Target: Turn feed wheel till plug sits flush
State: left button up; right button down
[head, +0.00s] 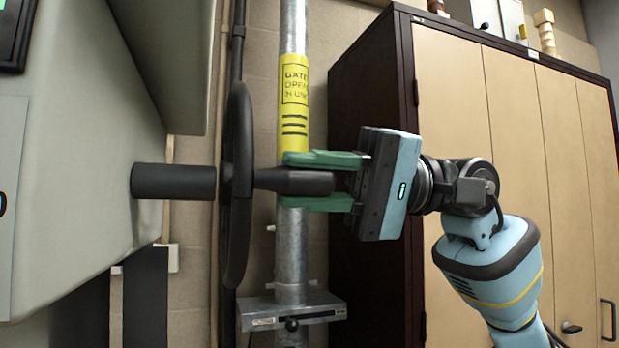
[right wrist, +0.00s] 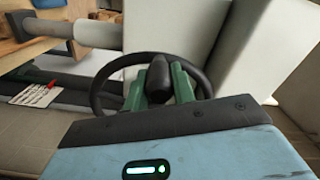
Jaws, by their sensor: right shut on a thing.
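The feed wheel (head: 236,190) is a black handwheel seen nearly edge-on in the head view. It sits on a thick dark shaft (head: 173,181) that comes out of a grey machine housing. A black tapered handle (head: 290,181) sticks out from the wheel to the right. My right gripper (head: 300,181) is shut on this handle, with one green finger above it and one below. In the right wrist view the wheel rim (right wrist: 103,88) shows behind the handle (right wrist: 158,82), which lies between the green fingers. I cannot make out the plug. My left gripper is not in view.
The grey machine housing (head: 75,140) fills the left. A metal pole (head: 292,240) with a yellow label (head: 294,105) stands behind the handle, with a small bracket (head: 292,311) low on it. A tall wooden cabinet (head: 520,150) stands behind my right arm.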

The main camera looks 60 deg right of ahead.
jog(key=shift+w+a+f, duration=0.1)
jog(key=shift+a+f, duration=0.05)
jog(key=shift+f, duration=0.2)
jog(key=c, duration=1.5)
grip_release()
jog(key=o, duration=0.3)
jog(key=shift+r, duration=0.1)
jog(key=shift+o, duration=0.2)
jog(key=shift+d+r, duration=0.1)
jog(key=shift+d, duration=0.1)
jog(key=b+v, duration=0.1)
jog(key=v, duration=0.6)
jog(key=shift+s+d, duration=0.2)
jog(key=shift+s, duration=0.15)
